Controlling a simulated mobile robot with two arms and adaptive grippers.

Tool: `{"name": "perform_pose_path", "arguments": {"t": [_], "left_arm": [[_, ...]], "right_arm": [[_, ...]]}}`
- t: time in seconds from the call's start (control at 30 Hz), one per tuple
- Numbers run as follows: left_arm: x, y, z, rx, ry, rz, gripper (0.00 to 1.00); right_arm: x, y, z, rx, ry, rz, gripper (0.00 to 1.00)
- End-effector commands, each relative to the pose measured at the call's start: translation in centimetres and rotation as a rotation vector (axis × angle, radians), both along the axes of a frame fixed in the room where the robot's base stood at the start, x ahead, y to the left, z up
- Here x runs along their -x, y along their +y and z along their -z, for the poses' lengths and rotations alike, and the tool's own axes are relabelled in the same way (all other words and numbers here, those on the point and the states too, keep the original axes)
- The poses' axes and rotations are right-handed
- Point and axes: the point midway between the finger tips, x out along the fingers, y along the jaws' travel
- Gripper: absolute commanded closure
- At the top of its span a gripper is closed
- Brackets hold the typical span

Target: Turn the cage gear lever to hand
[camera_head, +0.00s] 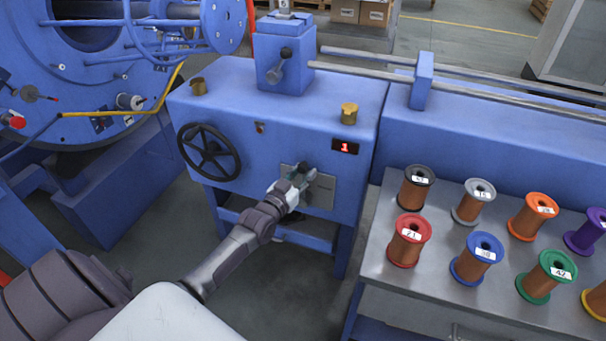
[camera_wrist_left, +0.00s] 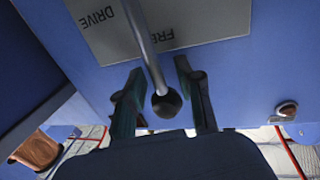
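The cage gear lever (camera_wrist_left: 147,45) is a grey metal rod ending in a black ball knob (camera_wrist_left: 167,103), in front of a grey plate (camera_wrist_left: 185,25). The plate's lettering appears upside down: "DRIVE" on one side of the rod and a partly hidden "FRE…" on the other. The plate also shows on the blue cabinet's front in the head view (camera_head: 322,190). My left gripper (camera_head: 303,175) is at this plate, hiding most of the lever. In the left wrist view my left gripper (camera_wrist_left: 160,90) is open, its fingers either side of the knob with visible gaps. My right gripper is not in view.
The blue cabinet (camera_head: 270,110) carries a black handwheel (camera_head: 209,152), a red "1" display (camera_head: 344,147) and another lever (camera_head: 280,65) on top. A metal table (camera_head: 390,270) with several wire spools stands at the right. A large round blue machine (camera_head: 75,110) is at the left.

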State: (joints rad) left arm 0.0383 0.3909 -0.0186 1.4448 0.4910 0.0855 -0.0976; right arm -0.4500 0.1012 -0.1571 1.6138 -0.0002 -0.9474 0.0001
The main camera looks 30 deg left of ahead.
Motion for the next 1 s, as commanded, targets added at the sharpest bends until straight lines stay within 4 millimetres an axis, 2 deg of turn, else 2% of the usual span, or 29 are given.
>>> {"name": "perform_pose_path", "arguments": {"t": [0.03,0.2,0.8,1.0], "left_arm": [[0.0,0.0,0.0,0.0,0.0,0.0,0.73],[0.0,0.0,0.0,0.0,-0.001,0.0,1.0],[0.0,0.6,-0.5,0.038,-0.023,-0.001,1.0],[0.3,2.0,-0.4,0.146,-0.052,0.0,1.0]], "right_arm": [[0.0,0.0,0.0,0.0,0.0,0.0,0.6],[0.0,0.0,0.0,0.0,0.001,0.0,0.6],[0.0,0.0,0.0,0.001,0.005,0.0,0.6],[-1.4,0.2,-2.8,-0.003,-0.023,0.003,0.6]]}}
